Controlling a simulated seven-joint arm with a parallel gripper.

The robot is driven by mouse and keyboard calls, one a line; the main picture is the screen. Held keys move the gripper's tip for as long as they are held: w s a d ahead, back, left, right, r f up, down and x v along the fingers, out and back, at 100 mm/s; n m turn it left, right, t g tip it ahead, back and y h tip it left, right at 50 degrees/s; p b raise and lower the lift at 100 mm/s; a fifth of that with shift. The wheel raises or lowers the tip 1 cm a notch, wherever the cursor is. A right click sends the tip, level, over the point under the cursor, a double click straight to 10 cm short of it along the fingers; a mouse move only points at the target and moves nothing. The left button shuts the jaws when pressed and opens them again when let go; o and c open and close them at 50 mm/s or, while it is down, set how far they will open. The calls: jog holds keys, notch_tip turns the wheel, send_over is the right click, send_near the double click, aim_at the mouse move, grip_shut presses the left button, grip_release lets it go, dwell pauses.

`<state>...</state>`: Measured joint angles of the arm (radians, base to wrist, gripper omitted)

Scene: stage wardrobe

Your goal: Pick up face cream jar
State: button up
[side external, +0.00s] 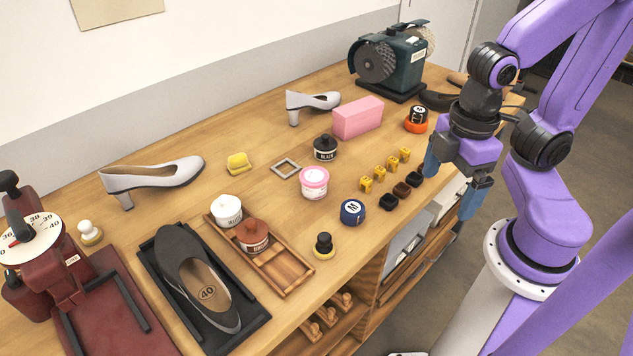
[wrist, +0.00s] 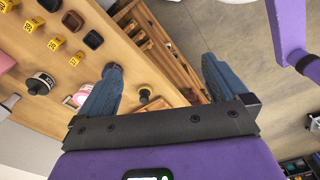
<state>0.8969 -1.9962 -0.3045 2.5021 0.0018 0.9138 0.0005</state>
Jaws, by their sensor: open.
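The jar with a pink lid and pale body (side external: 314,183), which looks like the face cream jar, stands upright on the wooden table near its middle. In the wrist view its pink edge (wrist: 80,96) shows at the left, mostly hidden behind a finger. My gripper (side external: 453,180) is open and empty, with blue fingers pointing down. It is right of the jar, at the table's front edge and well apart from it. In the wrist view the gripper (wrist: 161,66) has its fingers wide apart, over the table edge and floor.
A black-lidded jar (side external: 325,148) stands just behind the pink-lidded jar. A blue round tin (side external: 352,212) and yellow number markers (side external: 379,172) lie between it and my gripper. A wooden tray (side external: 289,281) with jars is left. A pink block (side external: 358,118) stands behind.

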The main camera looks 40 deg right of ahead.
jog(key=w+a+f+n+h, duration=0.2)
jog(key=w+a+h, duration=0.25)
jog(key=w, duration=0.35)
jog(key=w+a+f+n+h, duration=0.1)
jog(key=w+a+n+h, duration=0.15)
jog(key=w+a, duration=0.45)
jog(key=n+t+h, duration=0.3)
jog(key=h, duration=0.4)
send_near(311, 178)
jog(key=x, duration=1.2)
jog(key=c, duration=1.1)
jog(key=shift+c, duration=0.2)
